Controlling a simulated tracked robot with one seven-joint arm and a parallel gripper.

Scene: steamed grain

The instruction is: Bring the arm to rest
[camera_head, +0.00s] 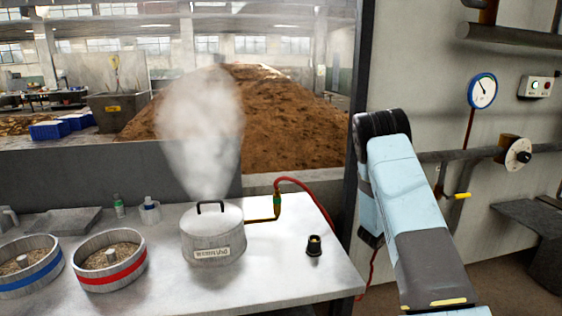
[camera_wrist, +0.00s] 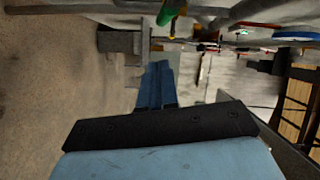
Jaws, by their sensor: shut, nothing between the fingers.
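My arm (camera_head: 410,200) rises from the lower right in the head view and bends at a dark joint (camera_head: 382,125). A light blue part of it hangs down behind that joint, left of the upper link. My gripper does not show clearly in the head view. In the wrist view, my gripper (camera_wrist: 157,68) shows as two blue fingers side by side beyond a dark bar. The fingers are shut with nothing between them. They point at a grey surface and appear clear of any object.
A steaming lidded pot (camera_head: 212,235) stands on the metal table (camera_head: 170,285), with a red hose (camera_head: 310,190) behind it. Two round grain pans, one with a red band (camera_head: 112,278) and one blue-banded (camera_head: 30,283), stand left. A small black knob-like piece (camera_head: 314,246) sits right. A gauge (camera_head: 482,91) hangs on the wall.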

